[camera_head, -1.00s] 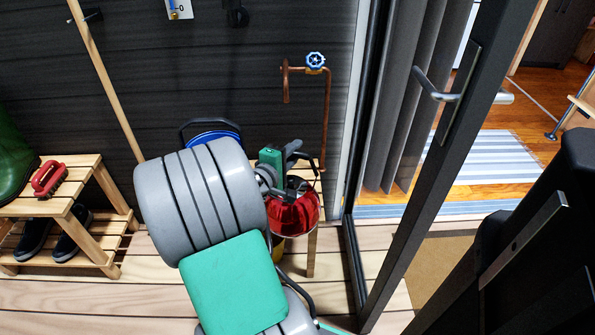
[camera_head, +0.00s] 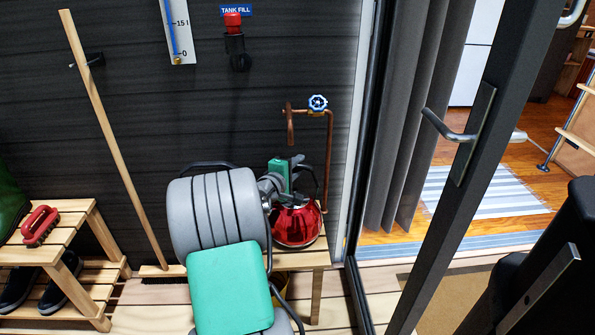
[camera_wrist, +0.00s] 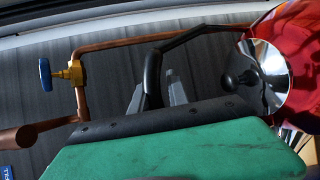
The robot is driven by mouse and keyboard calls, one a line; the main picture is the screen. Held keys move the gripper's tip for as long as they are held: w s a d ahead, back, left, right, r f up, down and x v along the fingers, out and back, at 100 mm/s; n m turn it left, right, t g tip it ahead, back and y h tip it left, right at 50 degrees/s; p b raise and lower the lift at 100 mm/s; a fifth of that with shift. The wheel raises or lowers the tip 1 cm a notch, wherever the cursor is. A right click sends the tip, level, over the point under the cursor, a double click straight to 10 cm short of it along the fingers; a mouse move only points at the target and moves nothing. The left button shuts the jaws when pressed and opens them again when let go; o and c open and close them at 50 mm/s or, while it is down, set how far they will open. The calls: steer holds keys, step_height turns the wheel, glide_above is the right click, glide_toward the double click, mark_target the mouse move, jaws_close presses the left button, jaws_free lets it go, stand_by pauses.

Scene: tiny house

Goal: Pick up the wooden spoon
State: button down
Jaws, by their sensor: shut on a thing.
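I do not see a wooden spoon in either view. My gripper (camera_head: 292,175) is at the top of a red kettle (camera_head: 297,226) in the head view. In the wrist view, my grey fingers (camera_wrist: 160,95) are closed around the kettle's black handle (camera_wrist: 153,70). The kettle's red body and shiny lid (camera_wrist: 268,72) show at the right there. The kettle is over the wooden bench (camera_head: 312,259); I cannot tell if it rests on it. My arm hides part of the bench.
A copper pipe with a blue valve wheel (camera_head: 318,102) stands behind the kettle. A long wooden pole (camera_head: 105,145) leans on the dark wall. A doorway with a dark door frame (camera_head: 440,205) is at right.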

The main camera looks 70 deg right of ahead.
steer(key=shift+d+f+b, duration=0.25)
steer(key=shift+f+b, duration=0.15)
steer(key=shift+b, duration=0.35)
steer(key=shift+f, duration=0.1)
steer(key=c, duration=1.7)
jaws_free()
steer(key=shift+f, duration=0.3)
steer(key=o, duration=0.4)
steer(key=shift+a, duration=0.1)
steer(key=shift+o, duration=0.2)
steer(key=shift+r, duration=0.15)
